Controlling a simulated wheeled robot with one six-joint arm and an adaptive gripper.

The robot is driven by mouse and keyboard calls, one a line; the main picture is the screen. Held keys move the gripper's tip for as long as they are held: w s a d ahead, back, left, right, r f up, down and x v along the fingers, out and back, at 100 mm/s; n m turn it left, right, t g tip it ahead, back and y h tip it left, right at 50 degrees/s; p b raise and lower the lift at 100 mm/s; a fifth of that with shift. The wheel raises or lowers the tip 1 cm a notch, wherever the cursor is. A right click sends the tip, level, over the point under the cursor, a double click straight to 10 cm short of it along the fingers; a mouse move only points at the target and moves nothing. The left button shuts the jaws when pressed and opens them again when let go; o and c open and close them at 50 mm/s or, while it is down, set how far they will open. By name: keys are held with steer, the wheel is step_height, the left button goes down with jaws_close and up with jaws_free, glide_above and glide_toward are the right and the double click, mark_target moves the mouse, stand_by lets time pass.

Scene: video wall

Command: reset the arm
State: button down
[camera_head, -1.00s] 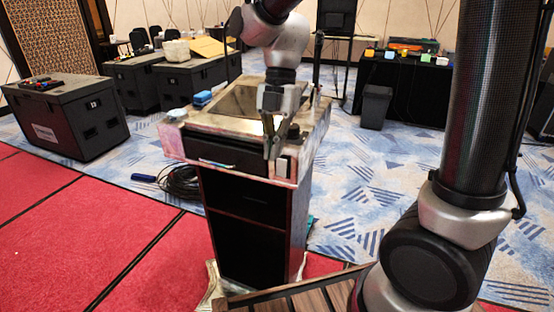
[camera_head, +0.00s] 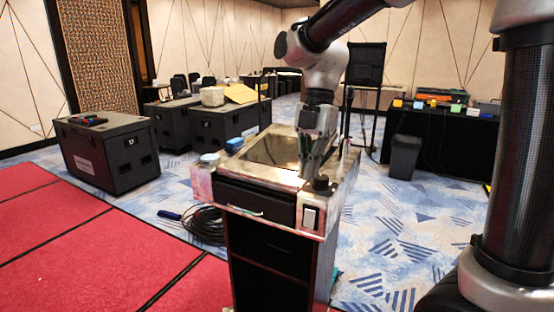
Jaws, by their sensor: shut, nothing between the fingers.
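My gripper (camera_head: 307,172) hangs at the end of my arm in the upper middle of the head view. Its fingers point down over the right part of the cabinet top and are shut with nothing between them. My arm comes in from the upper right. The dark cabinet (camera_head: 262,194) stands upright below, with a worn light top and a drawer in its front. From this view I cannot tell how far the fingertips are above the top.
A blue item (camera_head: 234,144) and a small dark round object (camera_head: 321,183) are on the cabinet top. Black cases (camera_head: 110,150) stand at left. A black bin (camera_head: 404,157) and a black-draped table (camera_head: 440,140) are at right. A coiled cable (camera_head: 205,225) lies on the floor.

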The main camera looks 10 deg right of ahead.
steer(key=s+d+m+t+h, duration=0.1)
steer(key=s+d+m+t, duration=0.2)
steer(key=s+d+m, duration=0.4)
steer(key=s+d+m+t, duration=0.3)
steer(key=s+d+m, duration=0.5)
steer(key=d+m, duration=0.5)
steer(key=m, duration=0.6)
steer(key=shift+d+r+m+t+h, duration=0.25)
steer(key=shift+r+m+t+h, duration=0.1)
steer(key=shift+m+t+h, duration=0.05)
